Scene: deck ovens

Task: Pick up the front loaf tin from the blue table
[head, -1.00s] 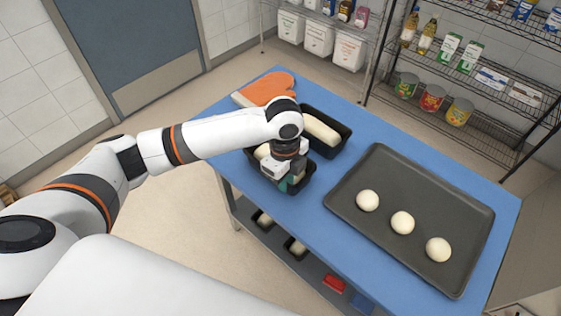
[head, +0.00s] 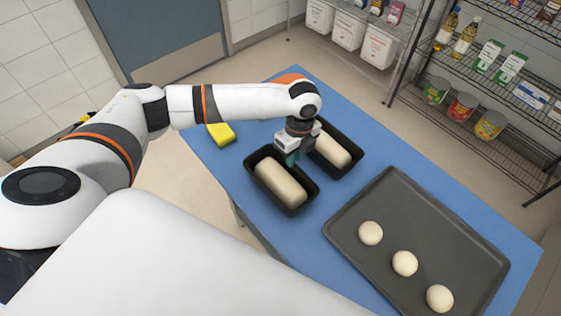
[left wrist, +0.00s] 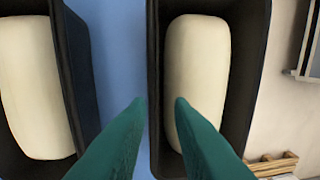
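The front loaf tin (head: 261,190) is black, holds a long pale loaf and sits on the blue table (head: 228,171) near its front edge. In the left wrist view it is the right-hand tin (left wrist: 153,60). A matching back loaf tin (head: 347,172) stands beside it, a strip of table between; it is at left in the wrist view (left wrist: 75,70). My left gripper (head: 291,160) is open with green fingers. In the wrist view its fingertips (left wrist: 161,101) lie either side of the front tin's inner long wall. How far down they reach is unclear. My right gripper is out of view.
A dark baking tray (head: 450,225) with dough balls (head: 404,263) lies to the right. A yellow sponge (head: 221,133) and a mostly hidden orange mitt (head: 287,78) lie beside my arm. Wire shelves (head: 480,125) with cans and bottles stand behind.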

